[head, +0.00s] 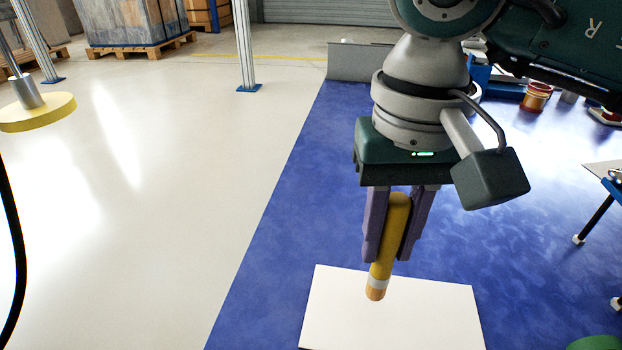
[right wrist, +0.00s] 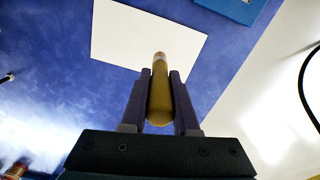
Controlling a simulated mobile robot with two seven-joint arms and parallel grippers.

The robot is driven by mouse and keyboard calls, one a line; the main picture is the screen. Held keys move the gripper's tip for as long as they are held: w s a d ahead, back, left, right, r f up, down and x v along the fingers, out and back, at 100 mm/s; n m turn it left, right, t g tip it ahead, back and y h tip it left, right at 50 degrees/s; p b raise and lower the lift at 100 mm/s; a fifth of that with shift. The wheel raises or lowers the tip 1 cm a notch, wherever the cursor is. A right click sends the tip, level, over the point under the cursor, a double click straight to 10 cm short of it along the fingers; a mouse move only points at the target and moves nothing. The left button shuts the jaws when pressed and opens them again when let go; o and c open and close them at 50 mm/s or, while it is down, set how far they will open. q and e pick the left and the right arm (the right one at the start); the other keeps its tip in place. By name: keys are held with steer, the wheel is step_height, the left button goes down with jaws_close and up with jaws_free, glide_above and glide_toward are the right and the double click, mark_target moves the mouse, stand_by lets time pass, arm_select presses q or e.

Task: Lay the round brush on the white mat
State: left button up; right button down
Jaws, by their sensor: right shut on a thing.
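The round brush (head: 381,272) has a yellow handle and a pale band near its tan lower tip. My right gripper (head: 388,255) is shut on it and holds it tilted, lower end down. In the right wrist view the brush (right wrist: 160,92) sits between the two fingers of the gripper (right wrist: 160,80). The white mat (head: 430,312) lies on the blue surface below, and the brush tip shows in front of it. The mat also shows in the right wrist view (right wrist: 130,38). The gap between brush and mat is hard to judge. My left gripper is not in view.
The blue surface (head: 270,240) is clear to the left of the mat. A green round thing (head: 596,343) shows at the lower right edge. An orange-brown container (head: 536,97) stands at the back right. A yellow disc (head: 38,112) is at far left.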

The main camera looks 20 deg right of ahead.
mark_target(383, 264)
step_height(383, 264, down, 4)
steer(key=shift+b, duration=0.85)
steer(key=shift+f, duration=0.1)
steer(key=c, duration=1.1)
jaws_free()
steer(key=o, duration=0.4)
steer(key=shift+o, duration=0.2)
